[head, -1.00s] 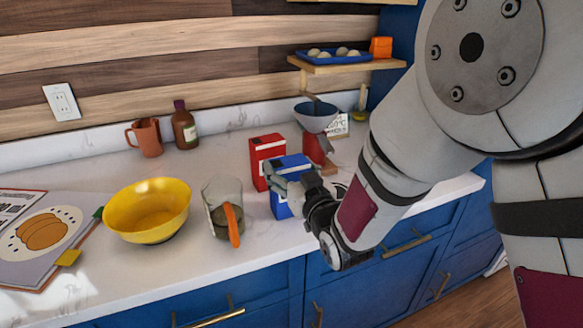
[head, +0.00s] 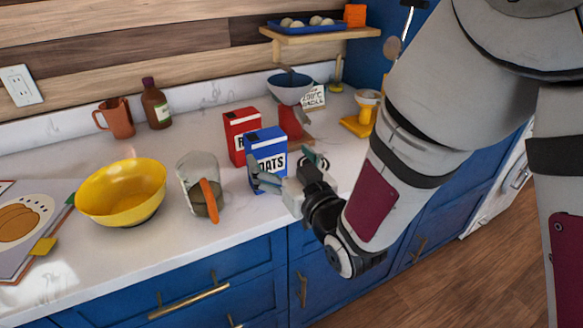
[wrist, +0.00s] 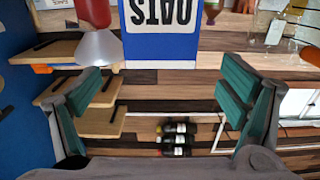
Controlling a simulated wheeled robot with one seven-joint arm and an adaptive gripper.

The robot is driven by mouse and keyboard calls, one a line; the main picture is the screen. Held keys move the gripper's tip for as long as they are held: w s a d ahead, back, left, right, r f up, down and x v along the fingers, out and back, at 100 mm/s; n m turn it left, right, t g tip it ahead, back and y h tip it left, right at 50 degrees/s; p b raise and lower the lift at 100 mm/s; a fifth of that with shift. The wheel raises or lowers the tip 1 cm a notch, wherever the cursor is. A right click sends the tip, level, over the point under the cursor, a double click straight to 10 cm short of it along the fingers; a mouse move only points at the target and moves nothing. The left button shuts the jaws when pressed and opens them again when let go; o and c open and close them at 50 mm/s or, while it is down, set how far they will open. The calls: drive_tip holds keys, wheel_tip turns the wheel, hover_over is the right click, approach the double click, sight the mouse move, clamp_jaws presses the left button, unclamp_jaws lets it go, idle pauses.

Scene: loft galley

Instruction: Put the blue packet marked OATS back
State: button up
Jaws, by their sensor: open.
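The blue packet marked OATS (head: 267,155) stands upright on the white counter, just in front of a red packet (head: 241,133). In the wrist view the blue packet (wrist: 160,35) shows upside down at the top, beyond and between the fingers. My gripper (head: 279,174) is open at the front right of the blue packet, with one finger overlapping its lower front in the head view. The wrist view shows empty space between the fingertips (wrist: 160,92). Whether a finger touches the packet I cannot tell.
A measuring jug with an orange handle (head: 200,185) and a yellow bowl (head: 121,193) stand to the left. A kitchen scale (head: 290,110) stands behind, with a yellow juicer (head: 362,115) to its right. A wooden shelf (head: 320,42) holds a blue tray (head: 305,27).

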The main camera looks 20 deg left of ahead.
drive_tip(key=shift+v, duration=2.15)
drive_tip(key=w+d+r+m+h, duration=0.2)
drive_tip(key=w+d+h, duration=0.3)
drive_tip(key=d, duration=0.4)
drive_tip(key=s+d+r+m+g+h, duration=0.1)
drive_tip(key=d+m+h, duration=0.15)
drive_tip(key=d, duration=0.45)
drive_tip(key=s+d+m+g+h, duration=0.1)
drive_tip(key=s+d+h, duration=0.15)
drive_tip(key=d, duration=0.55)
drive_tip(key=s+d+r+m+g+h, duration=0.1)
drive_tip(key=s+d+m+g+h, duration=0.1)
drive_tip(key=s+d, duration=0.4)
drive_tip(key=s+d+m+g+h, duration=0.1)
drive_tip(key=s+d+g, duration=0.3)
drive_tip(key=s, duration=1.2)
drive_tip(key=d+m, duration=0.1)
drive_tip(key=d, duration=0.2)
drive_tip(key=shift+d+r+g+h, duration=0.15)
drive_tip(key=shift+r+g+h, duration=0.15)
drive_tip(key=shift+r+h, duration=0.1)
